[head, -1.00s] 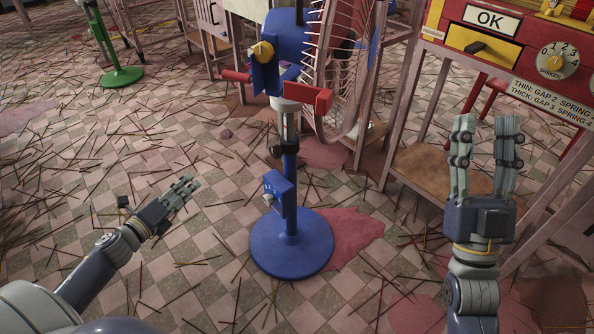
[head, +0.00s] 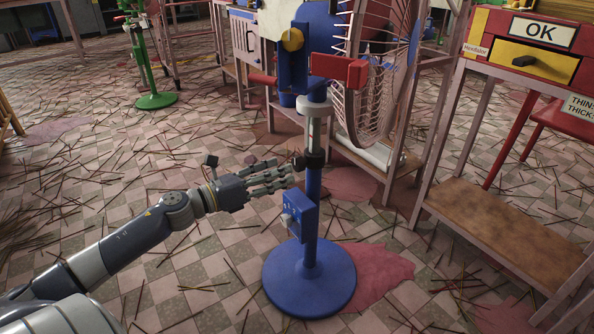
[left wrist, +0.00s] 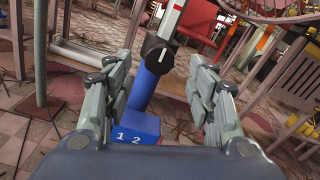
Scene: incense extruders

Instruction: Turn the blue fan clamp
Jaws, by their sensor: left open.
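The blue fan (head: 292,65) stands on a blue pole with a round blue base. Its black clamp (head: 307,161) wraps the pole where the grey scaled tube meets the blue section. In the left wrist view the black clamp (left wrist: 158,56) shows a round knob with a white mark, beyond and between my fingers. My left gripper (head: 286,172) is just left of the clamp, with fingers pointing at it. In the left wrist view the left gripper (left wrist: 161,62) is open, with nothing between its fingertips. My right gripper is out of view.
A blue box (head: 299,216) with a switch sits low on the pole, and shows numbers in the left wrist view. A wooden-shelved stand (head: 500,225) is at right. Incense sticks litter the tiled floor.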

